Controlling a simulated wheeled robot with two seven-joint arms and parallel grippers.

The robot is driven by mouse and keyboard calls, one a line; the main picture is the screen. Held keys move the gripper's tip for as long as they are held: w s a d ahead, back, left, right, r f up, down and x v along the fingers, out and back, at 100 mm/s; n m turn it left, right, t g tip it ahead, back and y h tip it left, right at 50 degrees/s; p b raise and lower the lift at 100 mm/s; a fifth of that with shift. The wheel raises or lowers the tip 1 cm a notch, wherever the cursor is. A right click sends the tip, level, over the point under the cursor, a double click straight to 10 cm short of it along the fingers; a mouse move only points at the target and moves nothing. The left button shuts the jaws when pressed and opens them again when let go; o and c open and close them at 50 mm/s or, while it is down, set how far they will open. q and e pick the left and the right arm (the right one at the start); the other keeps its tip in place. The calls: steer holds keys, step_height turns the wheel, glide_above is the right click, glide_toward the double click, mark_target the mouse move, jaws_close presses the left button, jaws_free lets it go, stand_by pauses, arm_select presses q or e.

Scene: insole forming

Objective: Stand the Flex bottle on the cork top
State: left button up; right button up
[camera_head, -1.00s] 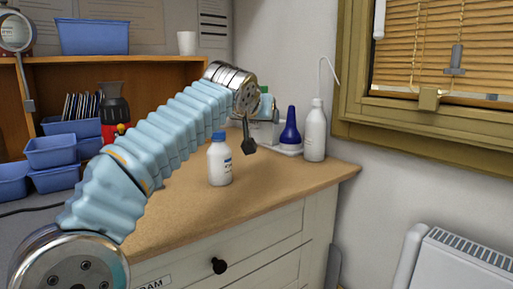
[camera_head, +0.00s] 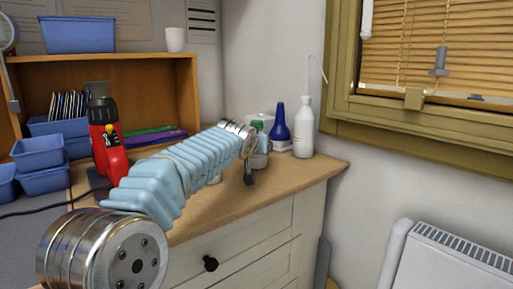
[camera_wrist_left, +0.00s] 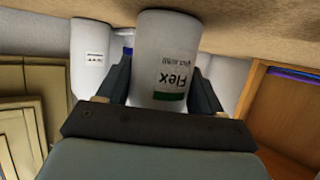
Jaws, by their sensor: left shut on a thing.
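The Flex bottle (camera_head: 261,146) is white with a green cap. It is beyond the end of my left arm in the head view, partly hidden by it. My left gripper (camera_head: 251,171) is shut on it. In the left wrist view the bottle (camera_wrist_left: 152,48) lies between both fingers, its Flex label upside down in that picture. The cork top (camera_head: 290,185) runs along the top of the wrist view, close to the bottle's base. The bottle looks upright; I cannot tell whether its base touches the cork. My right gripper is not in view.
A dark blue bottle (camera_head: 280,128) and a white wash bottle (camera_head: 303,130) stand just behind and right. A red and black tool (camera_head: 105,138) and blue bins (camera_head: 40,153) are at left. Bare cork lies toward the front right edge.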

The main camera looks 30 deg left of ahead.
arm_select(q)
steer(key=o, duration=0.9)
steer(key=shift+f, duration=0.15)
steer(key=o, duration=0.5)
steer(key=shift+c, duration=0.2)
steer(key=shift+r, duration=0.25)
steer(key=b+v, duration=0.2)
steer(key=v, duration=0.1)
steer(key=b+v, duration=0.2)
steer(key=shift+s+d+f, duration=0.2)
steer(key=shift+f, duration=0.05)
steer(key=b+v, duration=0.2)
steer(key=v, duration=0.4)
steer(key=shift+s+r, duration=0.2)
steer(key=shift+r, duration=0.3)
